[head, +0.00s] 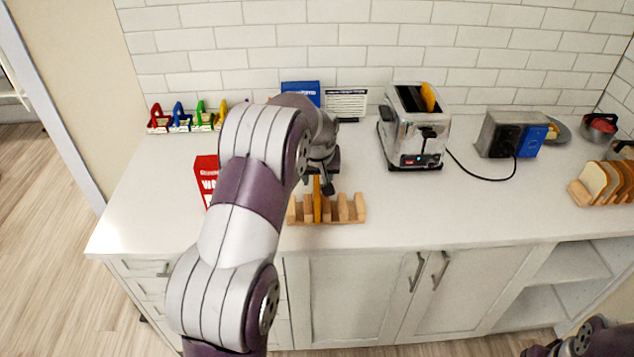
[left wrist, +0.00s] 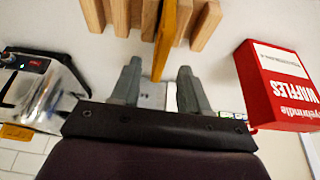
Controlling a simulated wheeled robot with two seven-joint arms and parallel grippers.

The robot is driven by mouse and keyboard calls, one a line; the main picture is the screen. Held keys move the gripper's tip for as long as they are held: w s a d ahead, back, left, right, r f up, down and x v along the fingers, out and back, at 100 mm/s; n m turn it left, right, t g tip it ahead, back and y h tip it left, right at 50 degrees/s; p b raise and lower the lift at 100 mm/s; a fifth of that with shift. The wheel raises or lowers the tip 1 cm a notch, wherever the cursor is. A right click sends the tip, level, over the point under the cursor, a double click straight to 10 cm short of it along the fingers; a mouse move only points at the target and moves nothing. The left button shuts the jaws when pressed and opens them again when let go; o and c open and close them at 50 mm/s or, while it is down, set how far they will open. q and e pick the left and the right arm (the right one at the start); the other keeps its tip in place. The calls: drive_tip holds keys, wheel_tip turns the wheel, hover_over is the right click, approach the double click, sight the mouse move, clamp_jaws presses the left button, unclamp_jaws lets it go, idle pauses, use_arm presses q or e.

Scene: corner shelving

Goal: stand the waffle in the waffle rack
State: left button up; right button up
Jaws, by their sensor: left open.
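The golden waffle (head: 317,202) stands on edge in a slot of the wooden waffle rack (head: 345,213) on the counter. In the left wrist view the waffle (left wrist: 166,38) is a thin upright slab among the pale slats of the rack (left wrist: 205,25). My left gripper (head: 322,182) is just above and behind the rack. In the left wrist view its two fingers (left wrist: 158,78) are apart, one on each side of the waffle's near end, with gaps showing. My left arm hides part of the counter. Only a piece of my right arm shows at bottom right; its gripper is out of view.
A red waffle box (head: 207,178) stands left of the rack. A chrome toaster (head: 415,130) with a yellow-orange slab (head: 428,97) in its slot is at the back right. Sliced bread (head: 605,182) stands far right. The counter between rack and bread is clear.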

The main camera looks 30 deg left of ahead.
use_arm(q)
drive_tip(key=b+v, duration=0.1)
drive_tip(key=v, duration=0.8)
drive_tip(key=s+d+f+m+g+h, duration=0.1)
drive_tip(key=s+d+f+m, duration=0.2)
drive_tip(key=s, duration=0.8)
drive_tip(key=s+d+f+m+g+h, duration=0.1)
drive_tip(key=s+d+f+m, duration=0.2)
drive_tip(key=s+d+f, duration=0.4)
drive_tip(key=s+d, duration=0.4)
drive_tip(key=s, duration=0.1)
drive_tip(key=shift+m+g, duration=0.3)
drive_tip(key=shift+f, duration=0.1)
